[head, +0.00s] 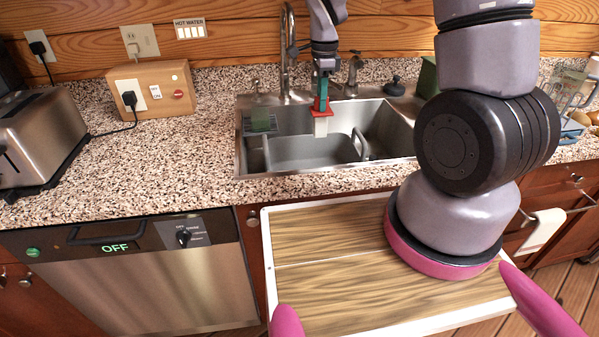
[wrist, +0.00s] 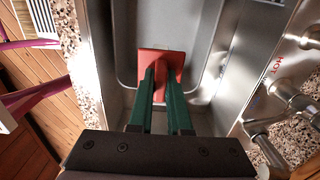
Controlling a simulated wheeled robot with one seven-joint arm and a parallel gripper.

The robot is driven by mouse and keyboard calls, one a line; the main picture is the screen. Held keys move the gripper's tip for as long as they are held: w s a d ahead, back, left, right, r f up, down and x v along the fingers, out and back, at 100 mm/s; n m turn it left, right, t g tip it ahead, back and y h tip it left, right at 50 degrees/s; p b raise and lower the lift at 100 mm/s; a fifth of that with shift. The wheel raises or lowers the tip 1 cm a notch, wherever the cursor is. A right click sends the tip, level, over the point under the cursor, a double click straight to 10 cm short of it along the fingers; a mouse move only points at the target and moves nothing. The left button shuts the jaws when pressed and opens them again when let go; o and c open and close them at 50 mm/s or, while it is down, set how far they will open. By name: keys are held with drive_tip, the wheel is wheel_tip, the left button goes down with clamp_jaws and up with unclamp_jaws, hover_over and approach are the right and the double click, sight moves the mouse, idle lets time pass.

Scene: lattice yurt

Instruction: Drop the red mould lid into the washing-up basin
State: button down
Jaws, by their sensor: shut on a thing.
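The red mould lid (head: 323,113) hangs from my gripper (head: 321,90) over the sink. A pale block shows just under the lid. In the wrist view the lid (wrist: 148,60) looks like a red square beyond the green fingers of my gripper (wrist: 162,82), which are shut on its narrow middle part. The grey washing-up basin (head: 290,152) sits inside the steel sink. The lid appears above the basin, apart from its floor; the exact height is hard to tell.
The steel sink (head: 241,160) is set in a speckled counter (head: 180,150). A tall tap (head: 287,50) stands behind it, left of my gripper. A toaster (head: 45,135) stands far left.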

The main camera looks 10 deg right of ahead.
sight(321, 118)
drive_tip(key=shift+f, duration=2.85)
drive_tip(key=c, duration=0.8)
unclamp_jaws()
drive_tip(key=shift+r, duration=0.1)
wheel_tip(321, 118, up, 11)
drive_tip(key=shift+f, duration=0.2)
